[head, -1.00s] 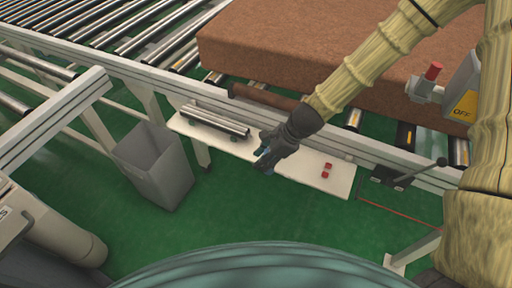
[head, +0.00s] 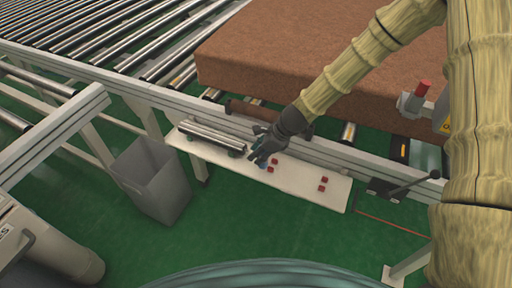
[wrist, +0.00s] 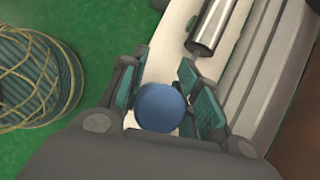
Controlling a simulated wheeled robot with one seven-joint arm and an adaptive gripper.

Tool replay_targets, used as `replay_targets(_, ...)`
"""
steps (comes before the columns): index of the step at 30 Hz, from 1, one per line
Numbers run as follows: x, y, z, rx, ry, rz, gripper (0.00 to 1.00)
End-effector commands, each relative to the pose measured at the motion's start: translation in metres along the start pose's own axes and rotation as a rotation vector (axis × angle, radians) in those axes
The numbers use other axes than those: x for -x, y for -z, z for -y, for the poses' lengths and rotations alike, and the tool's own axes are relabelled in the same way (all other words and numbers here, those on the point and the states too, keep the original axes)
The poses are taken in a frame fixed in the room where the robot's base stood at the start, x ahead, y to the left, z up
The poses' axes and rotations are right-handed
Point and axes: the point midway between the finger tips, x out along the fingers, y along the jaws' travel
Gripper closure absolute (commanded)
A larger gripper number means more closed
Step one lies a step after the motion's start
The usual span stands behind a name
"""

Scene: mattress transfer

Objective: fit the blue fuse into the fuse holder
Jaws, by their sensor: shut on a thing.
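The blue fuse (wrist: 160,107) shows as a round blue end between the two fingers of my gripper (wrist: 162,98) in the wrist view. My gripper (head: 263,150) is shut on it, above the white shelf (head: 305,180) in the head view. A bit of blue (head: 262,164) shows below the fingers there. No part is clearly marked as the fuse holder. Two pairs of small red pieces stand on the shelf, one pair (head: 272,165) just right of my gripper and one (head: 323,183) farther right; they may belong to it.
Metal rollers (head: 215,139) lie on the shelf's left end, close to my gripper. A grey bin (head: 155,183) stands on the floor at left. The conveyor rail (head: 330,152) runs behind the shelf, with a brown mattress (head: 300,55) beyond. A lever (head: 415,178) stands at right.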

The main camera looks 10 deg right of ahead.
Motion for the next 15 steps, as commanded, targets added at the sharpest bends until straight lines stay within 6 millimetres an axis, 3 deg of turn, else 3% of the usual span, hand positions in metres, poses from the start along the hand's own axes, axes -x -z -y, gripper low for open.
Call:
replay_targets(7, -0.011, -0.013, 0.038, 0.001, 0.002, -0.001, 0.95)
replay_targets(15, -0.017, -0.013, 0.046, 0.000, -0.001, 0.000, 0.95)
